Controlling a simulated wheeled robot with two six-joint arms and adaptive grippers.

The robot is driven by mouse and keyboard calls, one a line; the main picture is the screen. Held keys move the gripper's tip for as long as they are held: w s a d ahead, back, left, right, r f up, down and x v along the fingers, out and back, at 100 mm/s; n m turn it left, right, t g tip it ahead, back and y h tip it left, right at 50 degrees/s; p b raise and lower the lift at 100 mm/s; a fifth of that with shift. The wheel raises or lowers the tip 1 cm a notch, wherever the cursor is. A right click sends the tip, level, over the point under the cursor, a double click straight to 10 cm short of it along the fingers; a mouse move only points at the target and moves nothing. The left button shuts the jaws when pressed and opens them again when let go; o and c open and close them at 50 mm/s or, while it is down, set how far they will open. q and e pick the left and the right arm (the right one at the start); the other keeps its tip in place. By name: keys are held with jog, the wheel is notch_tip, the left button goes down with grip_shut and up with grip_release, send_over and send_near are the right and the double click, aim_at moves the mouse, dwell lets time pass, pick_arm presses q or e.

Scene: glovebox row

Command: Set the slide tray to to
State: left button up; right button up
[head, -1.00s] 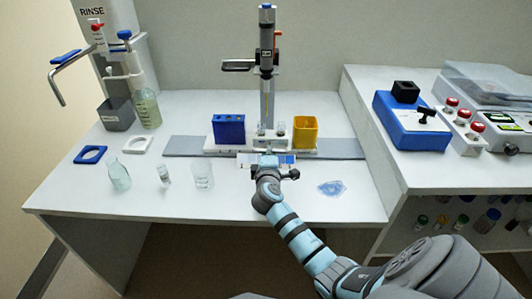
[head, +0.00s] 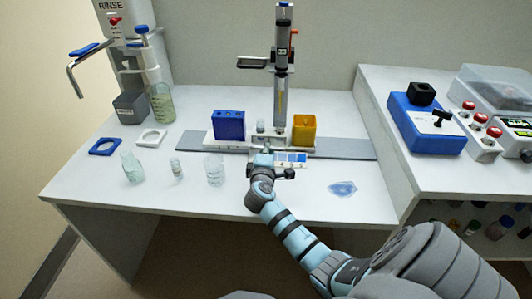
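The slide tray (head: 240,143) is a white carriage on a grey rail (head: 345,149). It carries a blue box (head: 229,125) at left, a small clear vial (head: 260,126) in the middle and a yellow box (head: 304,130) at right. A grey upright column (head: 282,70) stands over it, its lower end between the vial and the yellow box. My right gripper (head: 264,160) is at the tray's front edge, near the middle. Its fingers are too small and covered to show whether they grip. My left gripper is out of view.
A blue-and-white panel (head: 291,158) lies just right of my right gripper. A clear bottle (head: 132,168), a vial (head: 176,170) and a beaker (head: 214,170) stand front left. A blue puddle-like patch (head: 342,188) lies right. A raised bench (head: 440,170) borders the right side.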

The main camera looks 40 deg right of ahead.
jog(key=v, duration=1.1)
jog(key=shift+s+a, duration=0.15)
jog(key=shift+a, duration=0.1)
